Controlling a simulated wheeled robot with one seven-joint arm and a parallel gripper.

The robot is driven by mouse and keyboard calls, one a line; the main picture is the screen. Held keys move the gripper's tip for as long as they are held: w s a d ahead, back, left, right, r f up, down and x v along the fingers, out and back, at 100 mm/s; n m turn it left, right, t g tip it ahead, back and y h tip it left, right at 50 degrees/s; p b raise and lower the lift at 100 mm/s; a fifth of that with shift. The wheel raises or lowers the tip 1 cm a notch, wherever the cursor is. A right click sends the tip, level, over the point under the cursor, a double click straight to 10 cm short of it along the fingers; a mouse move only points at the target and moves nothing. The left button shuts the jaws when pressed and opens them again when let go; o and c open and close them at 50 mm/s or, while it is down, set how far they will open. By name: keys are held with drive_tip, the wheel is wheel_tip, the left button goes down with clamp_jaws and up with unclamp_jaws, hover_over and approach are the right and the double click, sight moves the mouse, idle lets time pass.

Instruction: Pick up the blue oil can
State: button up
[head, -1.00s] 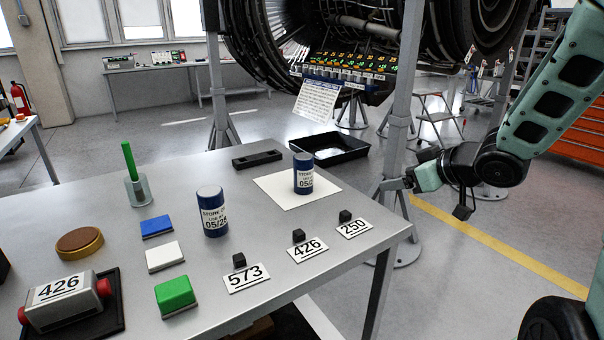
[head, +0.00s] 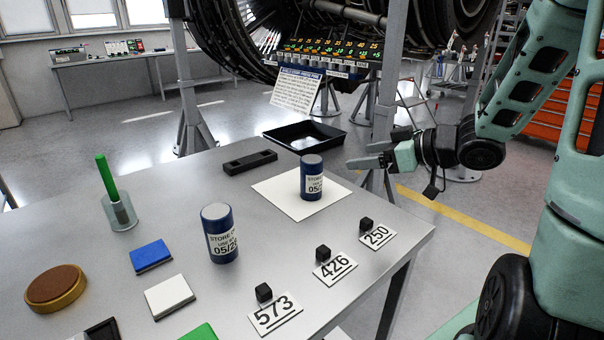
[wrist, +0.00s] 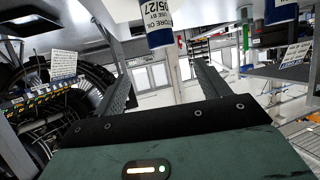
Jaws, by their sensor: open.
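Two dark blue cans with white labels stand upright on the grey table. One can (head: 312,178) stands on a white sheet (head: 277,200) near the table's right edge. The other can (head: 220,234) stands on bare metal further left and nearer. My gripper (head: 362,161) is open and empty, just right of the can on the sheet and apart from it, fingers pointing left. In the wrist view, which looks upside down, a can (wrist: 158,22) lies beyond and between the open fingers (wrist: 162,72). Another can (wrist: 282,12) shows at the upper right.
Black cubes with number cards line the table's front right edge, including card 426 (head: 336,268). A black slotted block (head: 250,162) lies behind the sheet. A green rod in a holder (head: 119,208) and coloured blocks are at left. A stand post (head: 388,90) rises behind the table.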

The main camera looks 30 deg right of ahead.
sight(321, 162)
drive_tip(key=p+x, duration=0.4)
drive_tip(key=x, duration=0.7)
drive_tip(key=shift+a+f, duration=0.15)
drive_tip(key=shift+f, duration=0.05)
drive_tip(key=shift+x, duration=2.95)
drive_tip(key=c, duration=1.2)
drive_tip(key=shift+r, duration=0.1)
